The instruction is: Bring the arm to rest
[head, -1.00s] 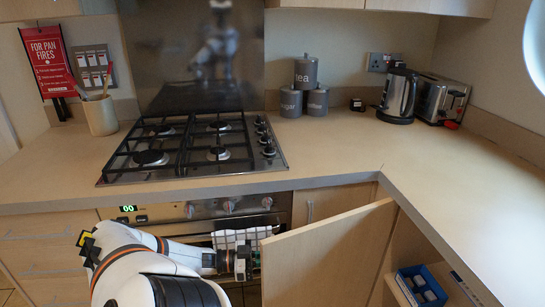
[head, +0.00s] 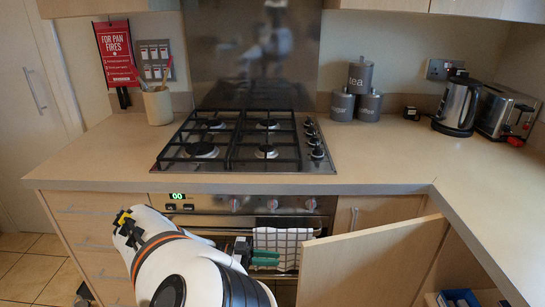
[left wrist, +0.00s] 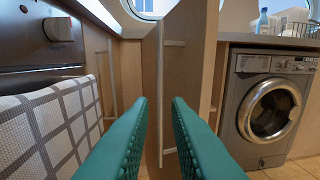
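My left arm comes in from the lower left in the head view. My left gripper (head: 265,258) is low in front of the oven, beside the checked towel (head: 285,245). In the left wrist view its two green fingers (left wrist: 160,105) are apart with nothing between them. Beyond the gap is the open cabinet door (left wrist: 185,80) with its long vertical handle (left wrist: 160,90); the fingers appear clear of it. The door (head: 375,265) also shows in the head view, right of the gripper. My right gripper is in neither view.
The counter edge (head: 240,186) runs above the gripper and turns at the right. The oven front with its knobs (head: 272,204) is close behind. A blue box (head: 460,297) sits in the open cabinet. A washing machine (left wrist: 270,105) stands right in the left wrist view.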

